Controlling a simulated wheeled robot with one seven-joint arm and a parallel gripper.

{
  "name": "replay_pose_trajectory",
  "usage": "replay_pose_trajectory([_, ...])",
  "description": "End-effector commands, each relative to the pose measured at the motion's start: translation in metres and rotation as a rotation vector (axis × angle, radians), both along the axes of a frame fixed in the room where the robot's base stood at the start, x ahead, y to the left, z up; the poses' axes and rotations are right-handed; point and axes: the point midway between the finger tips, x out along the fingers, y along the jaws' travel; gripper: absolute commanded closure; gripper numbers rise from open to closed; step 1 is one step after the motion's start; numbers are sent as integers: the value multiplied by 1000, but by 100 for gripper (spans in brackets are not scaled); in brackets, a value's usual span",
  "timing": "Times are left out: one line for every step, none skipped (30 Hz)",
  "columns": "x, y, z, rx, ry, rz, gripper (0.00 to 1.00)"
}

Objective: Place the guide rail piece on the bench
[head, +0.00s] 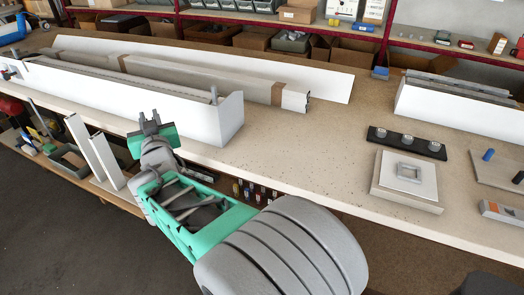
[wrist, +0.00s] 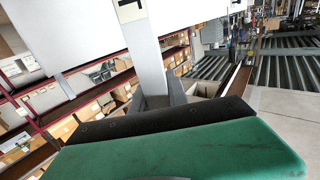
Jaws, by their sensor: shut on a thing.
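My gripper (head: 151,118) is in front of the long white box (head: 130,95) at the bench's (head: 270,160) front edge, its fingers upward in the head view. In the wrist view the dark grey fingers (wrist: 158,100) are closed around a narrow pale grey strip, the guide rail piece (wrist: 148,62). It stretches away from the fingers, with a dark marking or slot near its far end. In the head view I cannot make out the held piece at the fingers. Whether it touches the box is unclear.
Two pale upright strips (head: 105,158) stand left of my gripper, before the bench. Long profiles (head: 200,75) lie behind the white box. A black strip with round pieces (head: 405,142) and a white square plate (head: 408,176) lie right. The middle of the bench top is clear.

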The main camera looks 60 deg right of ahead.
Motion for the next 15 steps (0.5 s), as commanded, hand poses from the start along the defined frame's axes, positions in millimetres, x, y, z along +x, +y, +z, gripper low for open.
replay_pose_trajectory([-12, -31, 13, -2, -9, -85, 100])
replay_pose_trajectory([-21, -49, 24, -2, -10, -140, 100])
replay_pose_trajectory([-35, -73, 37, -2, -10, -214, 100])
replay_pose_trajectory([-47, -89, 47, -1, -10, -269, 100])
replay_pose_trajectory([-60, -105, 57, -1, -10, -324, 100])
replay_pose_trajectory([-79, -125, 69, -1, -10, -397, 100])
replay_pose_trajectory([-94, -138, 78, 0, -9, -450, 100])
replay_pose_trajectory([-110, -151, 87, -1, -9, -502, 100])
replay_pose_trajectory([-131, -165, 97, 0, -9, -568, 100])
replay_pose_trajectory([-146, -174, 104, 0, -7, -614, 100])
replay_pose_trajectory([-161, -182, 111, 1, -7, -658, 100])
replay_pose_trajectory([-179, -190, 118, 1, -6, -709, 100])
replay_pose_trajectory([-192, -195, 123, 0, -5, -743, 100])
replay_pose_trajectory([-203, -199, 127, 0, -5, -772, 100])
replay_pose_trajectory([-216, -203, 132, 0, -3, -806, 100])
